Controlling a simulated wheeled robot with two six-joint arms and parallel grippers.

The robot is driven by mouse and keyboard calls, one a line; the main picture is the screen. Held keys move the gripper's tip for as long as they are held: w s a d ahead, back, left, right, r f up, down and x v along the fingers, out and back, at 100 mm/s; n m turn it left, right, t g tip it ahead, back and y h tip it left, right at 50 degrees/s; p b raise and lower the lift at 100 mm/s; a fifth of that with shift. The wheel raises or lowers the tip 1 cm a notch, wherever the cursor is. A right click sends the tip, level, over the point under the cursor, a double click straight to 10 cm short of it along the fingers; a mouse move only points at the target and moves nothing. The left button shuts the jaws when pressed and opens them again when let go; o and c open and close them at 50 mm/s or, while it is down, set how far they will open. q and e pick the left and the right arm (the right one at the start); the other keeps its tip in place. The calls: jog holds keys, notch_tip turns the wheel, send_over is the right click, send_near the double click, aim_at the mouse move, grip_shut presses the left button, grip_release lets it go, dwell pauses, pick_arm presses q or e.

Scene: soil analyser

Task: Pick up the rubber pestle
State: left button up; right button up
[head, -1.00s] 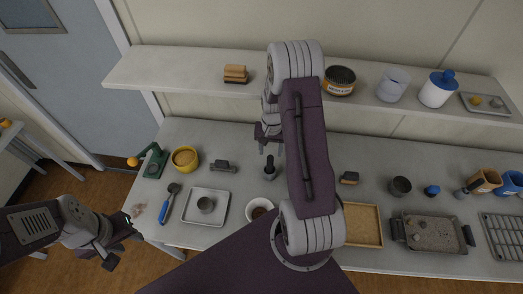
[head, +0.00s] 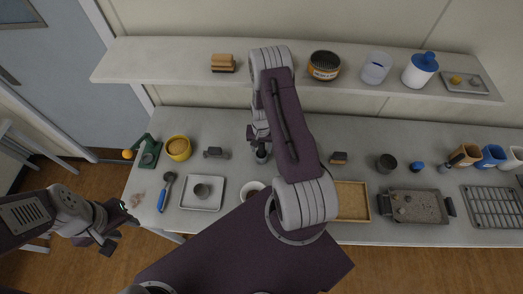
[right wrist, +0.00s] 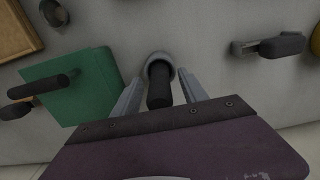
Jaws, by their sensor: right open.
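The rubber pestle (head: 261,154), a dark upright handle on a wider grey base, stands on the bench, partly hidden by my right gripper in the head view. The pestle (right wrist: 159,86) also shows in the right wrist view, its dark handle between the two fingers. My right gripper (head: 257,138) is open, its fingers on either side of the handle with a gap visible on each side; it also shows in the right wrist view (right wrist: 160,92). My left gripper (head: 118,230) is empty and looks open, off the bench's front left edge.
A green block (right wrist: 85,85) with a dark handle lies beside the pestle. A grey-handled tool (head: 216,153) lies to its left, and a white bowl (head: 252,187) stands in front. The shelf (head: 160,62) runs behind.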

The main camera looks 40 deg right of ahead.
jog(key=shift+s+a+r, duration=0.1)
grip_shut()
jog(key=shift+r, duration=0.3)
notch_tip(320, 180, up, 6)
jog(key=b, duration=0.2)
jog(key=shift+r+b, duration=0.25)
jog(key=shift+b, duration=0.05)
jog(key=s+a+p, duration=0.6)
jog(key=s+a, duration=0.5)
jog(key=s, duration=0.2)
jog(key=shift+s+a+p, duration=0.3)
jog(key=shift+s+p, duration=0.05)
jog(key=shift+p, duration=0.05)
